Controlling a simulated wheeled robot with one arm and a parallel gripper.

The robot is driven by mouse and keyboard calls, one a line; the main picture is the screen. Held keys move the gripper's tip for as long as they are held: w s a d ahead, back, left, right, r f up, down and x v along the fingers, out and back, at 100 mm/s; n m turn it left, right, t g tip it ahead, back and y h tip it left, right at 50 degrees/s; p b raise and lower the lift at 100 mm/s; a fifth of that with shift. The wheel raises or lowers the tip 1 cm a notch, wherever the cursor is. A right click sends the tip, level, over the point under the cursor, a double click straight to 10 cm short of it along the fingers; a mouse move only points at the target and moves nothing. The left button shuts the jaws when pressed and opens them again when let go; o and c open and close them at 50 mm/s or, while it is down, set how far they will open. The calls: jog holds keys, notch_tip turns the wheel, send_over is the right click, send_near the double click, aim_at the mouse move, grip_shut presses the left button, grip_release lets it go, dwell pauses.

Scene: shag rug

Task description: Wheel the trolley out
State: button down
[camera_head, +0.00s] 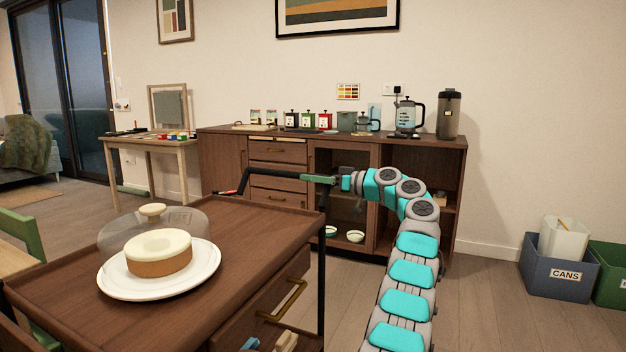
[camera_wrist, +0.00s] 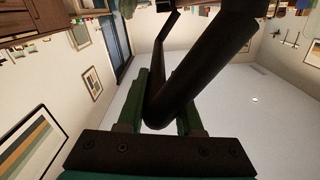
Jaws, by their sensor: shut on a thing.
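The brown wooden trolley (camera_head: 220,225) stands at the lower left of the head view. A dark push handle (camera_head: 270,173) with a red part rises at the trolley's far side. My gripper (camera_head: 306,178) is shut on this handle near its right end. The wrist view shows the black handle bar (camera_wrist: 190,75) between my green fingers (camera_wrist: 165,100). The trolley's wheels are out of view.
A brown sideboard (camera_head: 225,160) with jars, a kettle and a coffee press stands along the back wall, behind the handle. A small table (camera_head: 150,142) stands at back left. A blue CANS bin (camera_head: 560,275) and a green bin (camera_head: 610,275) are at right. The floor (camera_head: 490,300) between is clear.

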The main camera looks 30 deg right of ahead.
jog(key=shift+f, duration=0.3)
jog(key=s+a+b, duration=0.1)
jog(key=b, duration=0.3)
jog(key=shift+s+a+r+b, duration=0.1)
jog(key=shift+s+a+b, duration=0.15)
jog(key=shift+a+b, duration=0.1)
jog(key=c, duration=0.7)
grip_release()
jog(key=shift+r, duration=0.1)
jog(key=v, duration=0.7)
jog(key=shift+s+d, duration=0.25)
jog(key=shift+s, duration=0.05)
jog(key=shift+r, duration=0.1)
